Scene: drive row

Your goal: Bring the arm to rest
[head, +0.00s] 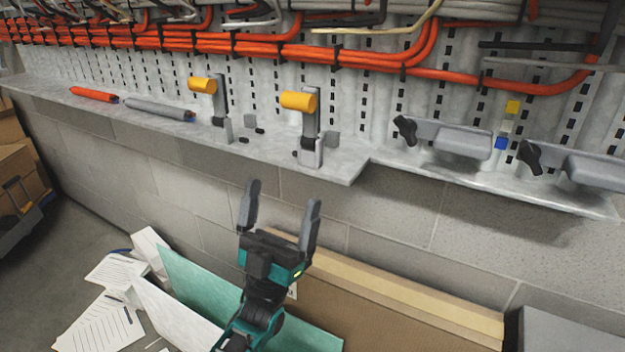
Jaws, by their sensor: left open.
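My left gripper (280,213) shows in the lower middle of the head view. Its two grey fingers are spread apart and point up toward the shelf, with nothing between them. It is in front of and below the edge of the metal shelf (335,175), apart from it. My right gripper is not in the head view.
Black-knobbed grey handles (455,137) are at the right. Orange cables (350,58) run above. Below lie a cardboard box (360,310), a green folder (200,285) and papers (105,325).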

